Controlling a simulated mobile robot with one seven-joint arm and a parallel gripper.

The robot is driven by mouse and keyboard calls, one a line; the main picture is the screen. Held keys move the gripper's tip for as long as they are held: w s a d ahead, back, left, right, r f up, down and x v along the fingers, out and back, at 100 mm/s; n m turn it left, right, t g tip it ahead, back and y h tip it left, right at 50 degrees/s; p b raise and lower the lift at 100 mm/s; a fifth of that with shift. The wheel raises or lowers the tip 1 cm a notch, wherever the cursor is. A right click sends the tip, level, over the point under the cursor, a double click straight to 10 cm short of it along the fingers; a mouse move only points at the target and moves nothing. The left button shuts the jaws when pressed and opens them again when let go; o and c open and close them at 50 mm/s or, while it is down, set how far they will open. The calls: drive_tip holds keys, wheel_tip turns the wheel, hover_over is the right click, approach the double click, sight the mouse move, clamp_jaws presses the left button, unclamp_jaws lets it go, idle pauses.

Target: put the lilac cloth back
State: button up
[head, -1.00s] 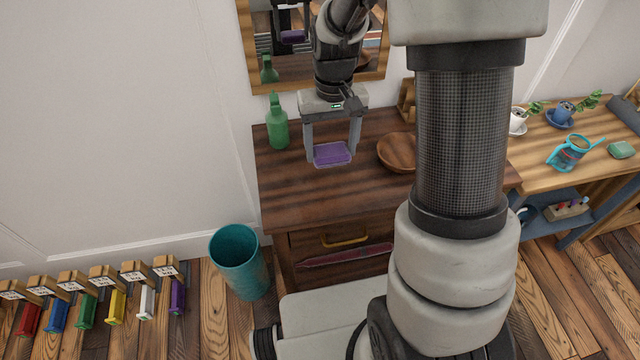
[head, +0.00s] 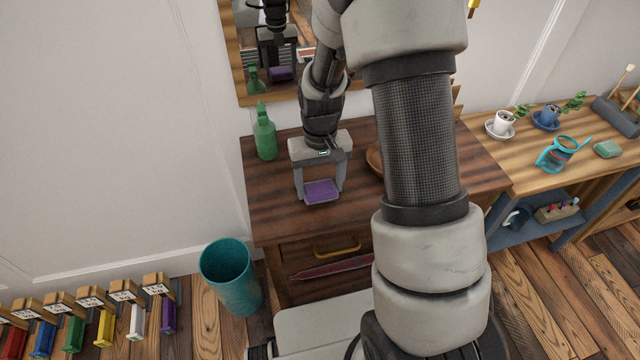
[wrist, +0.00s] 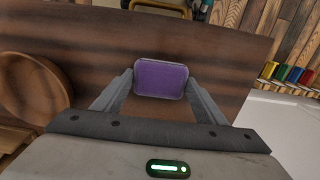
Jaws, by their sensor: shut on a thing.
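The lilac cloth (head: 321,191) is a small flat purple block shape with rounded corners. My gripper (head: 320,194) is shut on it, one finger on each side, above the dark wooden dresser top (head: 280,215). The cloth also shows between the fingertips in the wrist view (wrist: 161,78). I cannot tell how far it is above the dresser.
A green bottle (head: 264,137) stands at the back left of the dresser. A wooden bowl (head: 374,160) is partly hidden behind my arm. A teal bin (head: 229,277) stands on the floor, right of labelled posts with coloured items, one purple (head: 169,315). A mirror (head: 237,60) hangs behind.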

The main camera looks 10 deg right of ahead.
drive_tip(key=shift+f, duration=0.2)
drive_tip(key=o, duration=1)
drive_tip(key=shift+r, duration=0.1)
